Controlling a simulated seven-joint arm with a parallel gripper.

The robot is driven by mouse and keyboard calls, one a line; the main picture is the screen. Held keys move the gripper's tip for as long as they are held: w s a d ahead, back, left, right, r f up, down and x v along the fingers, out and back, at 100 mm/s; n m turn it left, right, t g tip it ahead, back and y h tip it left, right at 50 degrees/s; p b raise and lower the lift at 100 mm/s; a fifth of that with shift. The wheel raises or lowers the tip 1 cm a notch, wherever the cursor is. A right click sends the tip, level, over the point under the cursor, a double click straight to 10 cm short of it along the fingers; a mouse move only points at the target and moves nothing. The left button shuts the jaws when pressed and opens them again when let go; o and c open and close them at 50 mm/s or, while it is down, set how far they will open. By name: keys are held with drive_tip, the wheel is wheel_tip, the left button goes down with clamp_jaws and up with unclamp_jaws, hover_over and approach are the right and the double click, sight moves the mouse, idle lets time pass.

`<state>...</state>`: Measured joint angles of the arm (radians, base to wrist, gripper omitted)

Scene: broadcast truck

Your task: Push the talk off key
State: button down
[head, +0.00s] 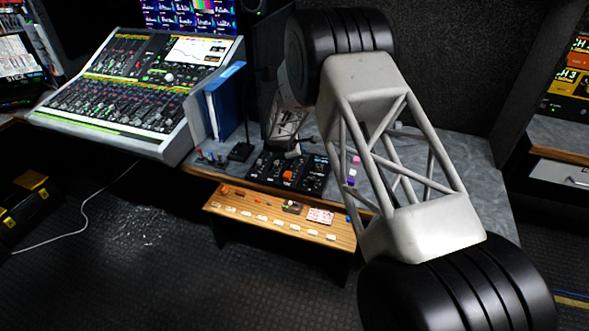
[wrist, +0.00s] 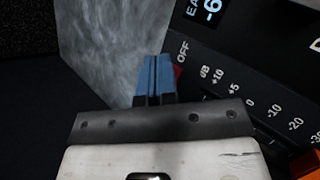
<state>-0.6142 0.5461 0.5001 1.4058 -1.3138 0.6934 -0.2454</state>
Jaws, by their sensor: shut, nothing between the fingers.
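My gripper (wrist: 154,80) is shut and empty, with its blue fingertips together in the wrist view. A small red key (wrist: 179,76) shows just right of the fingertips, beside the white word OFF on a black panel (wrist: 235,75). The fingers hide part of this key, and I cannot tell whether they touch it. In the head view the black control panel (head: 312,178) lies on the desk below my gripper (head: 293,153). The red key is too small to make out there.
A dB scale runs along the panel, with an orange part (wrist: 306,164) at lower right. In the head view a blue binder (head: 226,103) stands left of the panel, beside a mixing console (head: 140,90). A wooden strip with small labelled parts (head: 275,218) juts out in front.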

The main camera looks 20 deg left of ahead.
drive_tip(key=shift+r, duration=0.9)
wheel_tip(320, 180, up, 6)
idle(0.9)
idle(0.4)
